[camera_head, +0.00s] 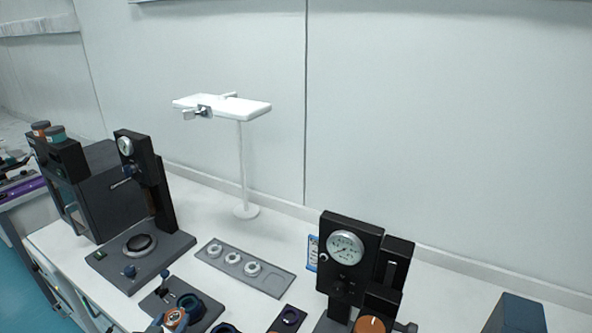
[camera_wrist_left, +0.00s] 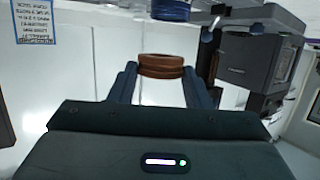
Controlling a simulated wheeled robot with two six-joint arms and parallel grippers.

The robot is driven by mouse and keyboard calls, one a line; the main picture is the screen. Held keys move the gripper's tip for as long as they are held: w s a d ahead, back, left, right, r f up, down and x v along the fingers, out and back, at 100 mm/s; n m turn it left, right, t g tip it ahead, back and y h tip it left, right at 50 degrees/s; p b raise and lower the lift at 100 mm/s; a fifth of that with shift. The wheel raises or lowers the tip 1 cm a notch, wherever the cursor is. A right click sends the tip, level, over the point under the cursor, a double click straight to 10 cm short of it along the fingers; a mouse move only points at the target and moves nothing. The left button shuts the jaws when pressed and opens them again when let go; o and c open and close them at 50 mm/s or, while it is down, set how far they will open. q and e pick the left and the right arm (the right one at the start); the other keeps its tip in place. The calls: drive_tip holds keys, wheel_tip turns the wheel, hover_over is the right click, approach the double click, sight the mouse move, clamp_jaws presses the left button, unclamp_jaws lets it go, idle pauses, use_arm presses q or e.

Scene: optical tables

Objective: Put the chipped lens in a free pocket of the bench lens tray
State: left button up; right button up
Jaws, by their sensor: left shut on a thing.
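My left gripper (camera_head: 164,326) is at the bottom edge of the head view, shut on a copper-rimmed round lens (camera_head: 175,318). In the left wrist view the copper rim (camera_wrist_left: 162,62) sits between the two blue fingers of the gripper (camera_wrist_left: 161,75). No chip can be made out on it. A long grey tray (camera_head: 272,283), which looks like the bench lens tray, lies on the bench behind and to the right of the gripper. Several pale rings (camera_head: 233,258) show along its left and middle part; its right end looks bare. My right gripper is not in view.
A dark fixture with a round blue-black holder (camera_head: 191,303) is beside the gripper. A white pole stand (camera_head: 243,170) rises behind the tray.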

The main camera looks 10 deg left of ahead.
use_arm(q)
drive_tip(key=w+d+r+h+b, duration=0.1)
drive_tip(key=w+d+r+b, duration=0.1)
drive_tip(key=d, duration=0.4)
drive_tip(key=w+d+r+m+b, duration=0.1)
drive_tip(key=w+d+r+b, duration=0.1)
drive_tip(key=w+d, duration=0.3)
drive_tip(key=shift+d+r+h, duration=0.25)
drive_tip(key=shift+d+h, duration=0.15)
drive_tip(key=shift+d, duration=0.8)
drive_tip(key=shift+s+a, duration=0.1)
drive_tip(key=s+a+f+p, duration=0.1)
drive_tip(key=a, duration=0.2)
drive_tip(key=s+a+f+y+p, duration=0.1)
drive_tip(key=s+a, duration=0.1)
drive_tip(key=a, duration=0.2)
drive_tip(key=s+a+f+n+y+p, duration=0.1)
drive_tip(key=s+a+f+p, duration=0.1)
drive_tip(key=a, duration=0.2)
drive_tip(key=shift+s+a, duration=0.2)
drive_tip(key=shift+a, duration=0.05)
drive_tip(key=s+a+m+h+p, duration=0.3)
drive_tip(key=s+a+h+p, duration=0.1)
drive_tip(key=s, duration=0.4)
drive_tip(key=shift+s+a+f+m+h+p, duration=0.15)
drive_tip(key=shift+a+f+m+h+p, duration=0.25)
drive_tip(key=shift+a, duration=0.55)
